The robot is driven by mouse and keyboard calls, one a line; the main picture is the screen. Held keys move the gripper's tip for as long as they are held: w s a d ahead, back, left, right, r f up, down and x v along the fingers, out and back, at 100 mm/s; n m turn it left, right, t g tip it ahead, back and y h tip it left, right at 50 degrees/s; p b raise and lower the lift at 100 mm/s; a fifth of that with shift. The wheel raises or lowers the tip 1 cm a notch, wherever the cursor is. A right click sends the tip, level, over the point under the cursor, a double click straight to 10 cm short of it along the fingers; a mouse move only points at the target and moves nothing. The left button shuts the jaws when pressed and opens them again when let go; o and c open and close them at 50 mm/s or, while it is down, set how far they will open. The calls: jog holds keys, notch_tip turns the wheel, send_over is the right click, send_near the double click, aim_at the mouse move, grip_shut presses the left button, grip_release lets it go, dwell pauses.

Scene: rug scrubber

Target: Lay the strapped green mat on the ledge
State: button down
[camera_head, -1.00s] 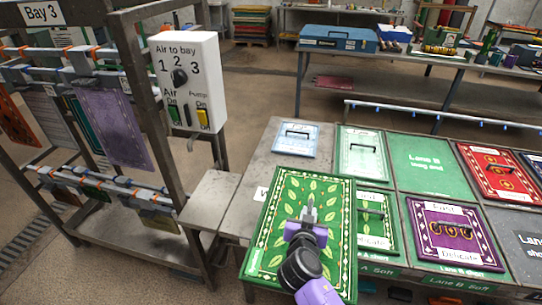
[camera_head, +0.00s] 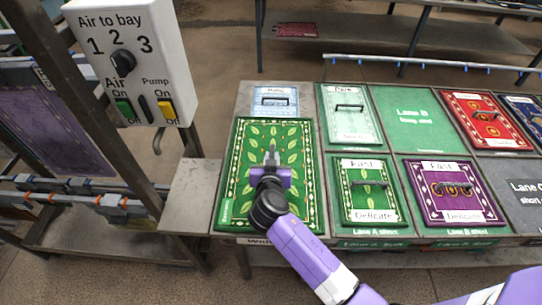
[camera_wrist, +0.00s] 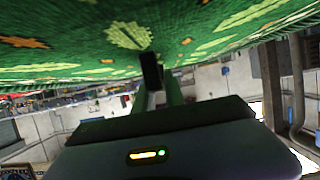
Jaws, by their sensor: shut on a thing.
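The large green mat (camera_head: 300,205) has a leaf pattern and a cream border. It lies flat or nearly flat over the left end of the grey table, squared with its edges. I cannot tell whether it touches the surface. My gripper (camera_head: 271,158) is shut on it near its middle, from above; the strap is mostly hidden by the fingers. In the wrist view the mat's patterned face (camera_wrist: 90,35) fills the top, beside the fingers. A small bare grey ledge (camera_head: 190,197) sticks out left of the mat, between the table and the rack.
A pale blue mat (camera_head: 275,101) lies behind the held mat. To the right, a smaller green strapped mat (camera_head: 368,190) and a purple mat (camera_head: 452,192) lie in marked lanes. A white control box (camera_head: 133,62) on the rack post stands at the left.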

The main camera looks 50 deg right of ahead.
jog(key=shift+f+b, duration=1.7)
jog(key=shift+f, duration=1.2)
jog(key=shift+f+b, duration=0.6)
jog(key=shift+b, duration=0.05)
jog(key=c, duration=1.3)
grip_release()
jog(key=shift+s, duration=0.1)
jog(key=shift+s+a+b, duration=0.25)
jog(key=shift+s+a, duration=0.45)
jog(key=shift+a, duration=0.25)
jog(key=shift+s+a+b, duration=0.2)
jog(key=shift+s+a, duration=0.5)
jog(key=shift+a, duration=0.2)
jog(key=shift+s+a+b, duration=0.25)
jog(key=shift+s+a, duration=0.45)
jog(key=shift+a, duration=0.25)
jog(key=shift+r, duration=0.1)
